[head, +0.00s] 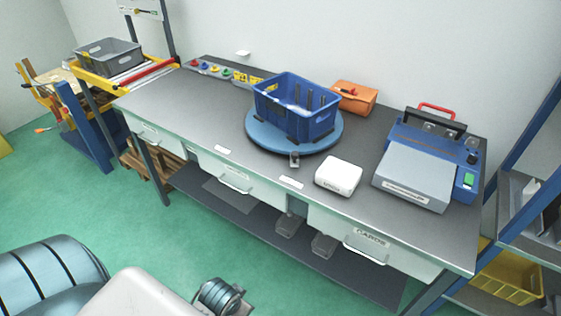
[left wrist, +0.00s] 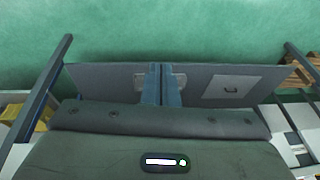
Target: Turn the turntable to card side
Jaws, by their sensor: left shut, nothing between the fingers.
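The turntable (head: 258,139) is a round blue disc on the grey bench. A blue crate (head: 292,119) stands upright on it, with dark upright pieces inside and dark clips at its base. A small metal tab (head: 294,160) sticks out at the disc's front edge. My left gripper (left wrist: 160,68) shows in the left wrist view with its two fingers together and nothing between them, in front of grey panels and the green floor. The turntable is not seen in that view. My right gripper is not in view.
On the bench (head: 190,113), a white box (head: 339,176) sits right of the turntable's front. A blue and grey machine (head: 418,172) stands further right. An orange case (head: 354,97) is behind. A drawer marked CARDS (head: 370,240) is at the front right. The bench left of the turntable is clear.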

